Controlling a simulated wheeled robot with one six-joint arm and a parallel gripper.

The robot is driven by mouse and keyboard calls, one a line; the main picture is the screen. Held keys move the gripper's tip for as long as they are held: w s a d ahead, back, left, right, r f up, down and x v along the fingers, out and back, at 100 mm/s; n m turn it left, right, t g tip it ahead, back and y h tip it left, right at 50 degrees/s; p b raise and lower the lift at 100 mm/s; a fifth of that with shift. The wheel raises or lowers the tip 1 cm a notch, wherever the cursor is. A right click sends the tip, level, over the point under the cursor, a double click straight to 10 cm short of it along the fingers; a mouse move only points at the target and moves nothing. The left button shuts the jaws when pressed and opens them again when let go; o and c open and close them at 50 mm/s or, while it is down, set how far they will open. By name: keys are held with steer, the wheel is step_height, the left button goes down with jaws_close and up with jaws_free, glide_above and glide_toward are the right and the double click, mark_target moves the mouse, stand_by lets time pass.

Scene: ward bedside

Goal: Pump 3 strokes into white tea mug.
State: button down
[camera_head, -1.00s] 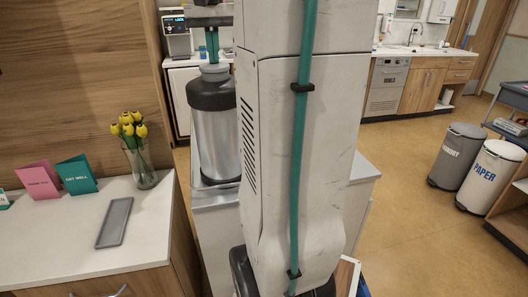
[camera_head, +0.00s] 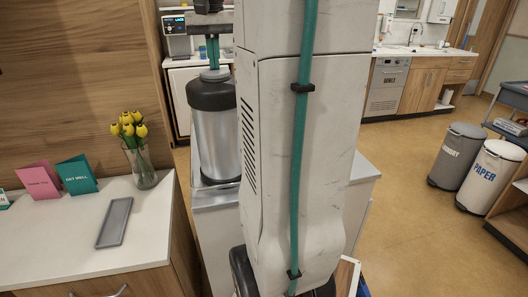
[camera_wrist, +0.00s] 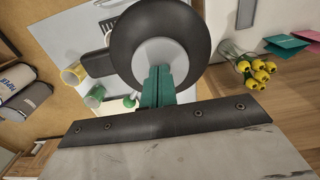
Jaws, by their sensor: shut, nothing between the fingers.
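The pump flask (camera_head: 215,140) has a steel body, a black shoulder and a grey plunger cap (camera_head: 214,76). It stands upright on a cabinet, partly behind my arm. In the wrist view its black top (camera_wrist: 190,30) and grey cap (camera_wrist: 150,52) show from above, with the black spout (camera_wrist: 98,63) pointing left. My gripper (camera_head: 213,66) is shut and empty, its teal fingertips pointing down onto the cap and seemingly touching it; they also show in the wrist view (camera_wrist: 157,82). I cannot make out the white tea mug for certain.
A yellow cup (camera_wrist: 73,75) and a green cup (camera_wrist: 95,97) stand near the spout side. A side counter at left holds a vase of yellow tulips (camera_head: 140,160), cards (camera_head: 76,175) and a grey tray (camera_head: 115,222). Bins (camera_head: 492,175) stand on the floor at right.

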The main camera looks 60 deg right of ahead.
steer(key=shift+r, duration=1.5)
steer(key=shift+f, duration=0.15)
steer(key=shift+f, duration=1.65)
steer(key=shift+r, duration=1.8)
step_height(320, 180, up, 6)
